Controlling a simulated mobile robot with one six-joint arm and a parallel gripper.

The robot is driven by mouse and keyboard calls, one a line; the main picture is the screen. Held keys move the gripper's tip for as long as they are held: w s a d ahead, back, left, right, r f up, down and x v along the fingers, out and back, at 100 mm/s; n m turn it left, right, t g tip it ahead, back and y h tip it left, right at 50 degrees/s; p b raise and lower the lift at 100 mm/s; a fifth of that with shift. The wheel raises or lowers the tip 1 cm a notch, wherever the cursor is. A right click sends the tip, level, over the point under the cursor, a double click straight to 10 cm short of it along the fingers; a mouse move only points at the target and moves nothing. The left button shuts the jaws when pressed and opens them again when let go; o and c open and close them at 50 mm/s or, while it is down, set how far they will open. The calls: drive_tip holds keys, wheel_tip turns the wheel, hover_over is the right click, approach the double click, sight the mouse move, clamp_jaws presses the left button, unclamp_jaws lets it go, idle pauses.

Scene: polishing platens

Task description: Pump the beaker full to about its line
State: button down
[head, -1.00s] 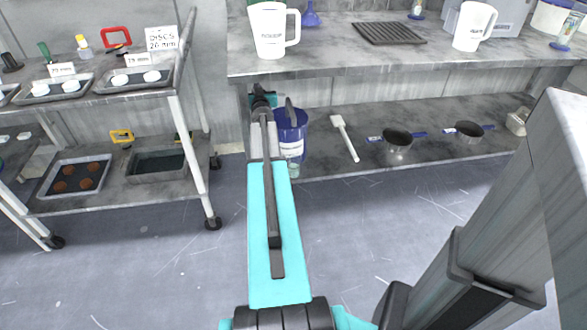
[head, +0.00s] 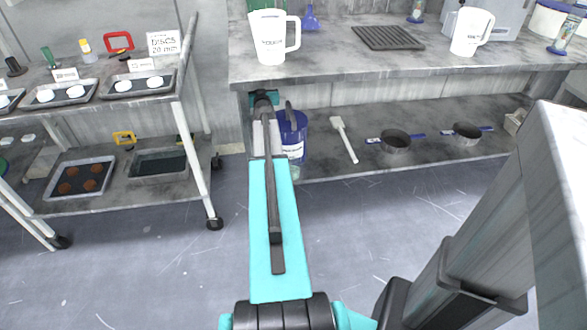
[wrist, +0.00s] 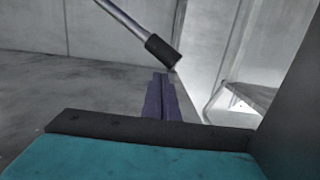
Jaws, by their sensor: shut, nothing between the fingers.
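A blue drum (head: 300,147) with a white label stands at the left end of the lower shelf, and a dark upright part (head: 290,114) rises from its top. A small clear vessel (head: 295,171), probably the beaker, is low in front of the drum; its line and fill level are too small to tell. In the wrist view my gripper (wrist: 159,96) shows as two dark purplish fingers shut together and empty. A metal rod with a black end (wrist: 163,50) is just beyond the fingertips, apparently apart from them. In the head view my arm hides the fingers.
The upper bench (head: 340,68) overhangs the shelf and carries white jugs (head: 271,38). A scoop (head: 344,138) and pans (head: 396,141) lie right of the drum. A cart (head: 206,170) with trays stands to the left. The floor between is clear.

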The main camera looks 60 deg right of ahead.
drive_tip(key=shift+s+d+r+p, duration=0.1)
drive_tip(key=shift+r+p, duration=0.55)
drive_tip(key=shift+p, duration=0.1)
idle(0.3)
